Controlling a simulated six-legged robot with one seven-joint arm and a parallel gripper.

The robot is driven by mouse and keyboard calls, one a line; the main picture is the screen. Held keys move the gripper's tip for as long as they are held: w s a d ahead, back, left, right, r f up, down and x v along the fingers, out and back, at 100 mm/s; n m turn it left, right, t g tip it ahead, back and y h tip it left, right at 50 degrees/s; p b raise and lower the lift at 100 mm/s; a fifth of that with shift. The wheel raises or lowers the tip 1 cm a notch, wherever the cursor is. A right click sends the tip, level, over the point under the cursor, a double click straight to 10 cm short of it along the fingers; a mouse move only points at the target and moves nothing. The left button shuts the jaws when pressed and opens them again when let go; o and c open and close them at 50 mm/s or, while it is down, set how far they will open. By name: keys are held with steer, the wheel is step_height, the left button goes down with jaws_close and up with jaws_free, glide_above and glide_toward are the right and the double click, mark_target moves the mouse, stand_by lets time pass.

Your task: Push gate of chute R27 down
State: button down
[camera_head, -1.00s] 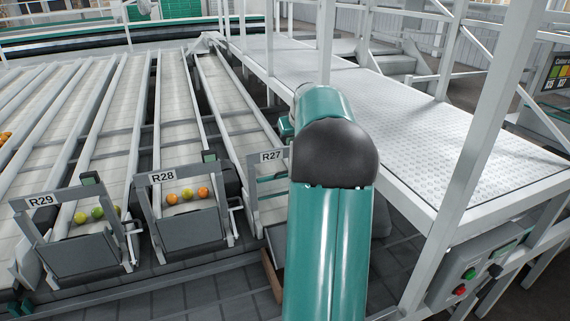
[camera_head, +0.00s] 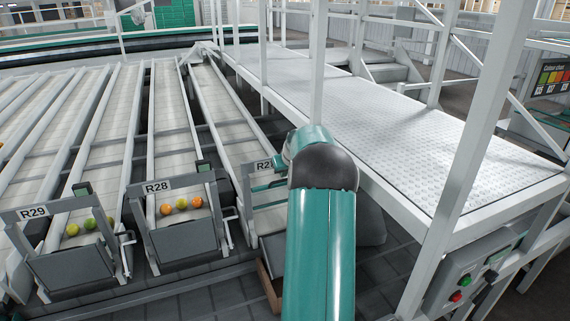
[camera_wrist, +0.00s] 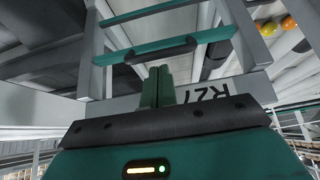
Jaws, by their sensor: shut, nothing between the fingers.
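Chute R27 stands left of my arm in the head view, its sign (camera_head: 264,165) partly covered by my arm. In the wrist view the R27 sign (camera_wrist: 209,93) appears upside down. A green bar (camera_wrist: 190,42) with a dark handle (camera_wrist: 161,53) spans between the grey side posts of the R27 frame. My gripper (camera_wrist: 158,72) is shut and empty, its fingertips close to the handle; I cannot tell whether they touch it. The head view hides my gripper behind my arm, and most of the R27 gate is hidden there too.
Chute R28 (camera_head: 157,187) and chute R29 (camera_head: 33,212) stand to the left, with tomatoes behind their grey panels. A raised metal walkway (camera_head: 400,140) with white posts runs close on the right. A control box (camera_head: 470,275) sits at the lower right.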

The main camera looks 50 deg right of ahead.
mark_target(282, 187)
steer(key=shift+f, duration=0.25)
step_height(282, 187, down, 10)
steer(key=shift+r, duration=0.25)
steer(key=shift+s+a, duration=0.1)
steer(key=shift+a, duration=0.05)
steer(key=shift+r, duration=0.1)
steer(key=r, duration=0.5)
steer(key=shift+d+r, duration=0.2)
steer(key=shift+d, duration=0.1)
steer(key=v, duration=0.9)
